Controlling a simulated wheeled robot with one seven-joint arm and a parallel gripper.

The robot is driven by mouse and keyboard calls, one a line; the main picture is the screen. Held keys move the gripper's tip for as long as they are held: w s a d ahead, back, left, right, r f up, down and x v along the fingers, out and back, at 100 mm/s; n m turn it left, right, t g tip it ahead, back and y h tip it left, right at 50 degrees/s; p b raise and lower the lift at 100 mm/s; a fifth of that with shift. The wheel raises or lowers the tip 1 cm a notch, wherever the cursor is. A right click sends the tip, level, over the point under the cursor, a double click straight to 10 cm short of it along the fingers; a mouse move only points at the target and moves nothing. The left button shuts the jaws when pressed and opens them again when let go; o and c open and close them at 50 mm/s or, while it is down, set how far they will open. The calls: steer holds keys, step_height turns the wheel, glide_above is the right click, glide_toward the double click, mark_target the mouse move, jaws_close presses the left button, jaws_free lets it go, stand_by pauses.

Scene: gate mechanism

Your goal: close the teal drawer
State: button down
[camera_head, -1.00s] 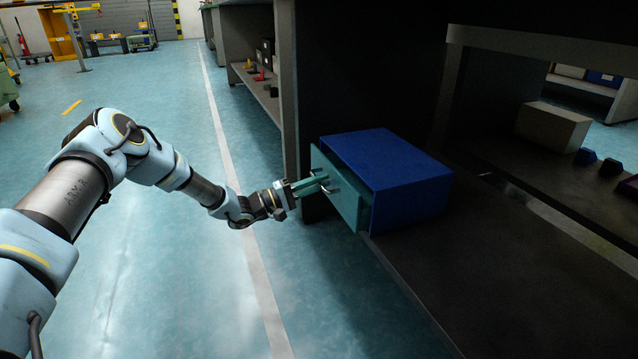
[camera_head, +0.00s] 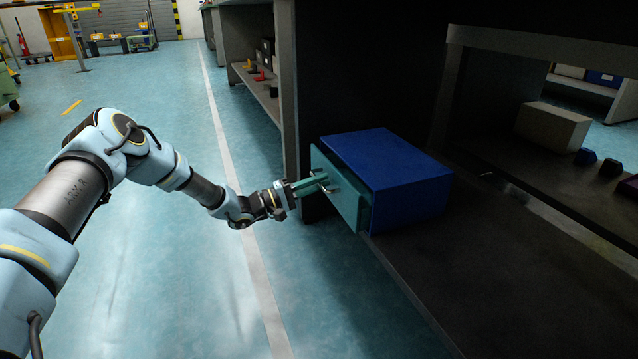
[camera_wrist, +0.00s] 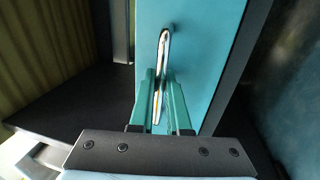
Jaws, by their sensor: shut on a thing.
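The teal drawer (camera_head: 340,190) shows its flat front at the left end of a blue cabinet (camera_head: 395,170). The drawer front stands a little out from the cabinet, with a narrow gap between them. A metal bar handle (camera_wrist: 162,75) crosses the drawer front (camera_wrist: 205,50) in the wrist view. My gripper (camera_head: 322,182) is at the handle, and its teal fingers (camera_wrist: 161,98) are shut on it from both sides. The fingers hide part of the handle. The inside of the drawer is hidden.
The cabinet sits on a dark shelf (camera_head: 440,270) under a bench, beside an upright dark panel (camera_head: 350,80). A pale box (camera_head: 552,128) and small dark objects lie further right. The blue floor (camera_head: 170,260) under my arm is clear.

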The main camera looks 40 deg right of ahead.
mark_target(331, 180)
steer(key=x, duration=0.2)
steer(key=b+x, duration=0.1)
steer(key=shift+s+d+f, duration=0.1)
steer(key=shift+d+f, duration=0.25)
steer(key=c, duration=1.2)
jaws_free()
steer(key=shift+o, duration=0.2)
steer(key=p+v, duration=0.3)
steer(key=v, duration=0.8)
steer(key=shift+p, duration=0.3)
steer(key=shift+r, duration=0.1)
